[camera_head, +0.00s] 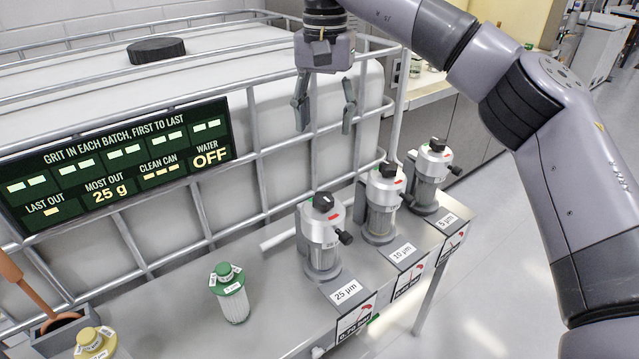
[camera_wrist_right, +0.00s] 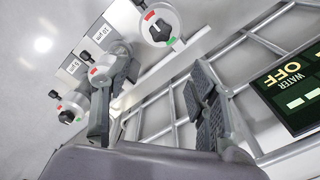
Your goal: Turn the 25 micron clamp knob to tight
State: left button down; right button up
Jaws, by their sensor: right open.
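The 25 µm filter housing (camera_head: 322,240) is a grey-white canister standing nearest of three on the bench. Its black clamp knob (camera_head: 323,202) sits on top, with a red mark beside it. In the right wrist view the same knob (camera_wrist_right: 158,29) shows at the top, between a red mark and a green mark. A black side handle (camera_head: 345,237) sticks out from the housing. My right gripper (camera_head: 325,128) is open and empty, pointing down above the housing and apart from the knob. Its two fingers also show in the right wrist view (camera_wrist_right: 162,78). My left gripper is out of view.
The 10 µm housing (camera_head: 381,212) and 5 µm housing (camera_head: 429,178) stand farther along the bench. A green-capped filter cartridge (camera_head: 231,293) stands to the left. A metal cage (camera_head: 190,222) around a white tank rises behind, carrying a dark sign (camera_head: 115,165).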

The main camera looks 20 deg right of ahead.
notch_tip(320, 180, down, 3)
jog(key=s, duration=0.1)
send_near(323, 196)
notch_tip(323, 196, down, 5)
jog(key=shift+s+d+f, duration=0.1)
notch_tip(323, 196, down, 2)
jog(key=shift+f, duration=0.8)
jog(key=c, duration=0.7)
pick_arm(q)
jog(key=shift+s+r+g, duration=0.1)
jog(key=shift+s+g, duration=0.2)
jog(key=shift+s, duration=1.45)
pick_arm(e)
jog(key=c, duration=0.5)
